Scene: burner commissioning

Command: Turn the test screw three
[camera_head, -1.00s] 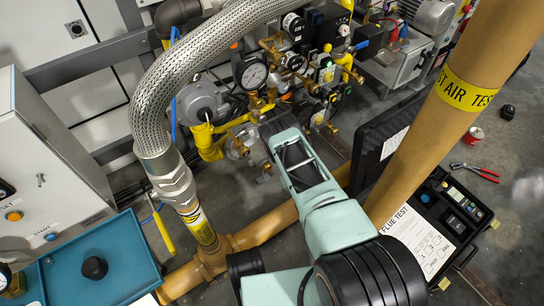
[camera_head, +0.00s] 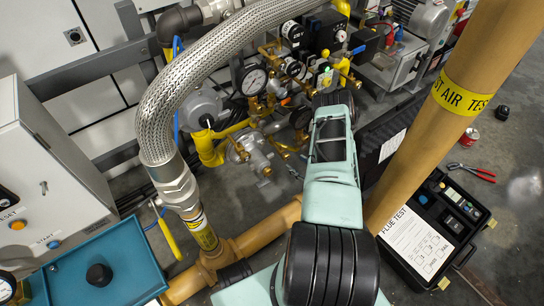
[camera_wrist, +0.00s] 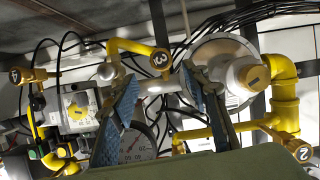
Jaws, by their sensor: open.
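In the wrist view, a round brass-coloured end marked "3" (camera_wrist: 158,62) sits on a yellow lever-like part, just beyond and between my fingertips. I cannot make out a screw slot on it. My gripper (camera_wrist: 160,76) is open, with its two blue fingers apart and nothing between them. The fingers appear short of the marked part, with no clear contact. A similar yellow part marked "2" (camera_wrist: 303,153) is at the lower right. In the head view, my arm hides the gripper and the part marked "3".
A grey round regulator (camera_wrist: 222,62) and yellow pipe (camera_wrist: 285,95) stand close to my right finger. A dial gauge (camera_wrist: 138,142) shows between the fingers. In the head view, a braided hose (camera_head: 165,105) arches left of my arm and a tan pipe (camera_head: 425,140) rises at right.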

